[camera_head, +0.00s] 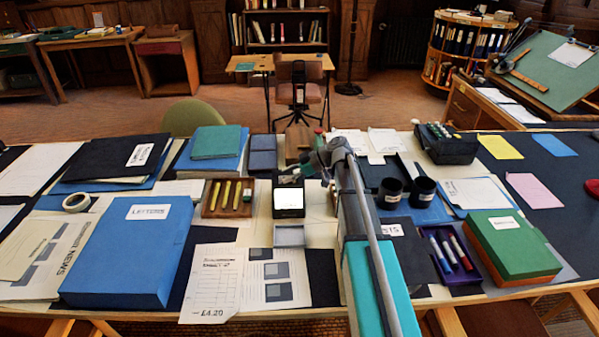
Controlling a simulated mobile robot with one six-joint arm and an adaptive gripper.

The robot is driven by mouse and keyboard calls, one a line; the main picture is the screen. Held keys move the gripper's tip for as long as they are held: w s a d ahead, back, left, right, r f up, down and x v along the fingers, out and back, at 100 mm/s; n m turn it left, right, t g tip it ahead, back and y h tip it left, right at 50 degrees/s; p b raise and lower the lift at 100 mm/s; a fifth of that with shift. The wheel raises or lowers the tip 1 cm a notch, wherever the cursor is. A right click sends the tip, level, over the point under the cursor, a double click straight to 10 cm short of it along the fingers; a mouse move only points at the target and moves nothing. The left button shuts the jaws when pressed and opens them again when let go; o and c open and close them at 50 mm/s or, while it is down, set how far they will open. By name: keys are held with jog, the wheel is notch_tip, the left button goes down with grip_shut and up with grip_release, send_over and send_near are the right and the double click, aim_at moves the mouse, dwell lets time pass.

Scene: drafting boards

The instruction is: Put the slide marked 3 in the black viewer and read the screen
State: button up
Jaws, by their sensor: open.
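The black viewer (289,212) stands upright near the middle of the table. Its screen (289,198) is lit white, and I can make out no mark on it. My gripper (312,169) is just behind and to the right of the viewer's top, partly hidden by my own arm. It is open, and I see nothing held in it. I cannot pick out a slide marked 3; any slide is too small to tell or hidden. A shallow grey tray (289,236) lies in front of the viewer.
A wooden tray (211,212) with yellow sticks is left of the viewer. Two black cups (423,188), a purple tray of markers (468,279) and a green-and-orange box (512,245) are on the right. Little table is bare.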

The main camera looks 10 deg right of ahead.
jog(key=shift+r, duration=0.1)
notch_tip(320, 180, up, 7)
jog(key=p, duration=0.7)
jog(key=s+d+f+b, duration=0.1)
jog(key=s+d, duration=0.1)
jog(key=d, duration=1.3)
jog(key=s+d+f+b, duration=0.1)
jog(key=s+d, duration=0.1)
jog(key=d, duration=1.3)
jog(key=shift+d+f+m+t, duration=0.15)
jog(key=shift+d+m+t, duration=0.15)
jog(key=shift+d, duration=0.05)
